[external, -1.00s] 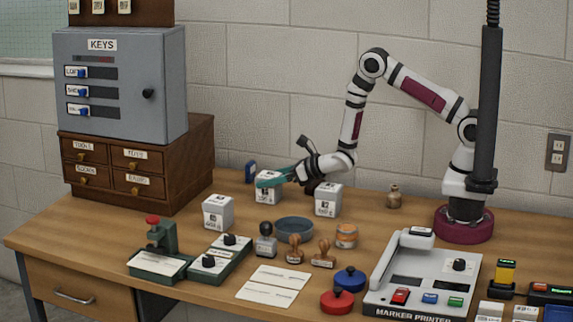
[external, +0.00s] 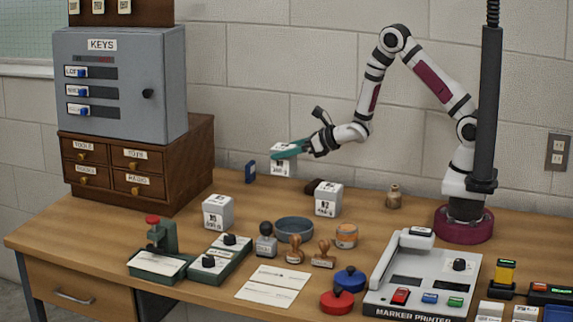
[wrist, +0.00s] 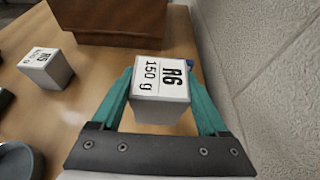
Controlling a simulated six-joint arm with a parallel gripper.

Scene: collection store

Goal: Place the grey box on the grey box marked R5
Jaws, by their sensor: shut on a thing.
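My gripper (external: 287,150) has teal fingers and is shut on a grey box (external: 283,168), held upright above the back of the table. In the wrist view the held box (wrist: 160,90) sits between the fingers, its top reading R6, 150 g. The grey box marked R5 (external: 218,212) stands on the table, left of and nearer the camera than the held box. It also shows at the left of the wrist view (wrist: 46,68), apart from my gripper, with its top clear.
Another grey box (external: 328,199), seemingly marked R2, stands right of R5, with a dark brush-like thing behind it. A blue-grey bowl (external: 294,230) and stamps stand in front. A wooden drawer cabinet (external: 140,170) is at left, a small blue item (external: 250,172) behind.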

